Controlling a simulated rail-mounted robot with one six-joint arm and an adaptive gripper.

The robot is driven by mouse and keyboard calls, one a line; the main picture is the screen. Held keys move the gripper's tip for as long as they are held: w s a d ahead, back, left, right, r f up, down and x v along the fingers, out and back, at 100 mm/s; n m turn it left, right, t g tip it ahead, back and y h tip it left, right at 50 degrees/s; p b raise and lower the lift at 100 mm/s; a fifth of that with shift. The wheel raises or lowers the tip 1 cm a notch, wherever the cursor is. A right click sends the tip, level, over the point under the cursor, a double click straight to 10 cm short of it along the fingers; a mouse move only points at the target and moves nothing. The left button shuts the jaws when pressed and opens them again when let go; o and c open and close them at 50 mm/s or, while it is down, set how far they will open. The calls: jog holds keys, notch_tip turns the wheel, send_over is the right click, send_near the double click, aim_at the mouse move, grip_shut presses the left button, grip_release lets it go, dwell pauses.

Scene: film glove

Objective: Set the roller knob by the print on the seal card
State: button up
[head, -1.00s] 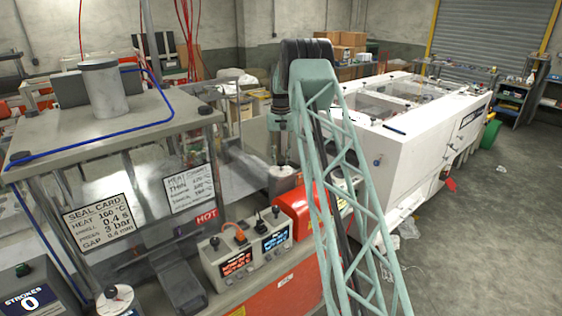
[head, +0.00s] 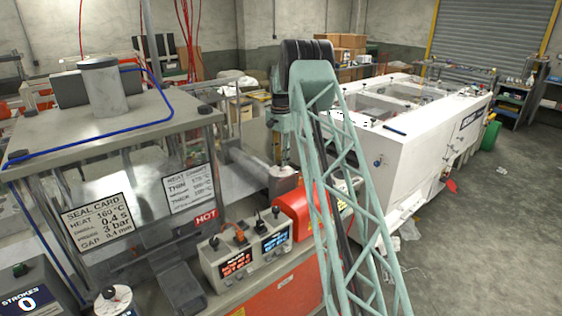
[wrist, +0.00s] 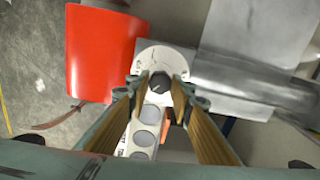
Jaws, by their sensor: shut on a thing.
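The seal card (head: 99,221) hangs at the left of the machine in the head view; it reads heat 160 °C, dwell 0.4 s, press 3 bar and gap 0.4 mm. The roller knob (wrist: 160,83) is small and dark with a pale pointer line, centred on a round white dial (wrist: 150,58) in the wrist view. My gripper (wrist: 158,92) points down at it, its fingers shut on the knob from both sides. In the head view my gripper (head: 281,152) stands over the grey roller end; the knob is too small to make out there.
A red cover (head: 293,211) sits close beside the dial. A control box (head: 245,257) with displays and several knobs stands in front. A heat chart (head: 189,188) hangs right of the seal card. A white machine (head: 395,150) stands behind my arm.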

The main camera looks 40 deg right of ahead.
jog(key=m, duration=0.6)
jog(key=shift+m, duration=2.5)
jog(key=o, duration=0.9)
jog(key=shift+r, duration=0.1)
jog(key=shift+r, duration=5.9)
